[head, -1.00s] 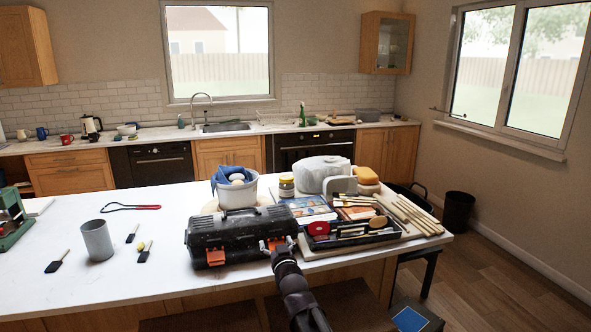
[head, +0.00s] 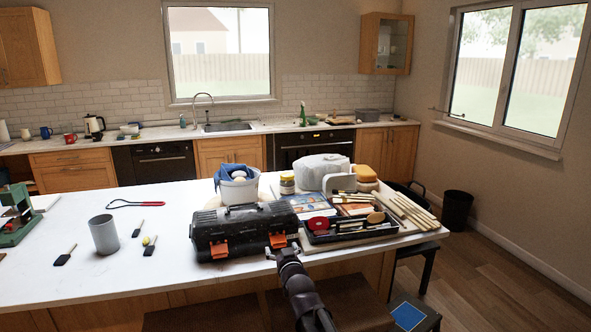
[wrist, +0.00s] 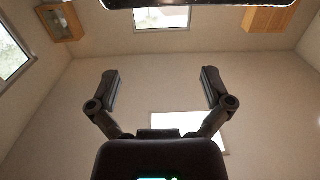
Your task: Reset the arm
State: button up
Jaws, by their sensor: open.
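My arm rises from the bottom of the head view, and my gripper (head: 284,251) is at the front edge of the white table (head: 120,275), just in front of the black toolbox (head: 240,222) with orange latches. In the wrist view my gripper (wrist: 163,90) has its two fingers spread wide apart with nothing between them. Behind them the wrist view shows the wall, windows and cabinets, tilted.
Stools are below the table's front edge.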

jog(key=s+d+f+m+g+h+p, duration=0.15)
jog(key=s+d+f+g+h, duration=0.35)
jog(key=s+d+f+g, duration=0.85)
jog(key=s+d+f+m+g, duration=0.2)
jog(key=s+d+g, duration=0.1)
jog(key=s+d, duration=0.4)
jog(key=s, duration=0.3)
jog(key=shift+d+f, duration=0.35)
jog(key=shift+f, duration=0.05)
